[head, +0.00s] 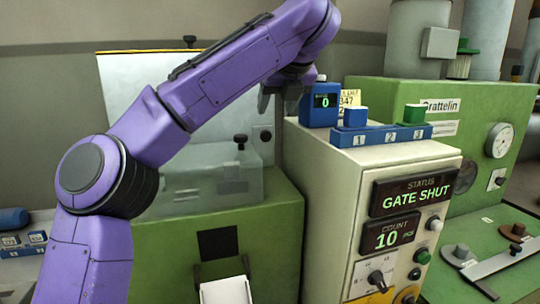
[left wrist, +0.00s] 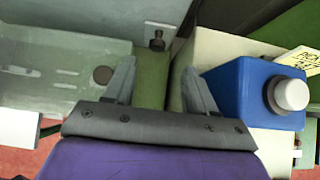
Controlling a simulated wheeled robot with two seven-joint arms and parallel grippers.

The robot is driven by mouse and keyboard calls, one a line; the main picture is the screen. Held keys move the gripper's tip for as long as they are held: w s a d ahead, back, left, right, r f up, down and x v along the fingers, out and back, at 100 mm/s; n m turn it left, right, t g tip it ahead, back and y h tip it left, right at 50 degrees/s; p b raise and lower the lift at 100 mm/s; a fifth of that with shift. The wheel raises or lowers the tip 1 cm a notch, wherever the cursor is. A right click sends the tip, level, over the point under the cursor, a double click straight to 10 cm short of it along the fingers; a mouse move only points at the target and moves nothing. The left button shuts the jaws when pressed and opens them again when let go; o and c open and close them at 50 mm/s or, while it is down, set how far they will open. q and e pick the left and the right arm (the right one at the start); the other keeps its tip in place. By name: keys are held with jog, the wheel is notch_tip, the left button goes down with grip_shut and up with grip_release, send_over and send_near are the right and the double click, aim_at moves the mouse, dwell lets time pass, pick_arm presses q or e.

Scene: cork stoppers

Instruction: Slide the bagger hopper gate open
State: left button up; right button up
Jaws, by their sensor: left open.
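The bagger's clear hopper box (head: 210,180) sits on a green base (head: 265,225). A black knob (head: 240,140) on a stem stands at its upper right, but I cannot tell for certain that it belongs to the gate. The status display (head: 413,196) reads GATE SHUT. My left gripper (head: 276,100) is open, above and to the right of the hopper, partly hidden by its own wrist. In the left wrist view its fingers (left wrist: 158,85) are apart, with a dark round knob (left wrist: 103,75) near the left finger. My right gripper is not in view.
A blue device (head: 320,105) showing 0 stands close to my left gripper; its white cap (left wrist: 291,95) is right of the fingers. A blue numbered tray (head: 385,133) holds blue and green blocks on the cream cabinet (head: 325,190). A white chute (head: 226,291) is at the front.

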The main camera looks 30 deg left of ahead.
pick_arm(q)
jog(key=x, duration=1)
jog(key=shift+s+a+f, duration=0.15)
jog(key=shift+f, duration=0.35)
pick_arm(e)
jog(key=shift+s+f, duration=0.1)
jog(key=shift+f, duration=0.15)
pick_arm(q)
grip_shut()
notch_tip(320, 180, up, 6)
jog(key=p, duration=0.4)
send_over(267, 132)
jog(key=shift+s+f, duration=0.15)
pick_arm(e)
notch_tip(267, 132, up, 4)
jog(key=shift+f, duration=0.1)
